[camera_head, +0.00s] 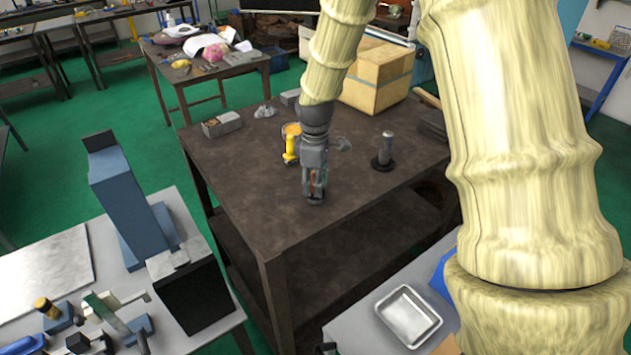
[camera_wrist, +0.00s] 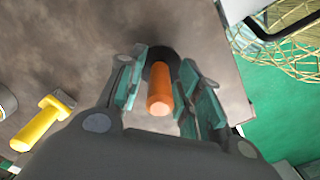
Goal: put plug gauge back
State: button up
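An orange cylinder with a dark end (camera_wrist: 160,92), probably the plug gauge, stands between the fingers of my gripper (camera_wrist: 160,75) in the wrist view. Narrow gaps show beside its orange part, but contact at the fingertips is unclear. In the head view my gripper (camera_head: 314,190) points down, low over the dark table (camera_head: 255,185), with a little orange showing between its fingers. The lower end of the cylinder is hidden there. A dark grey upright cylinder on a round base (camera_head: 384,150) stands to the right of my gripper; I cannot tell what it is.
A yellow-handled tool (camera_head: 291,145) lies left of my gripper, close by; it also shows in the wrist view (camera_wrist: 40,122). A cardboard box (camera_head: 377,77) and a grey block (camera_head: 222,124) stand farther back. The table's front left is clear.

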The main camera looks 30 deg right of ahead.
jog(key=shift+r+b, duration=2.1)
jog(key=shift+r, duration=4.1)
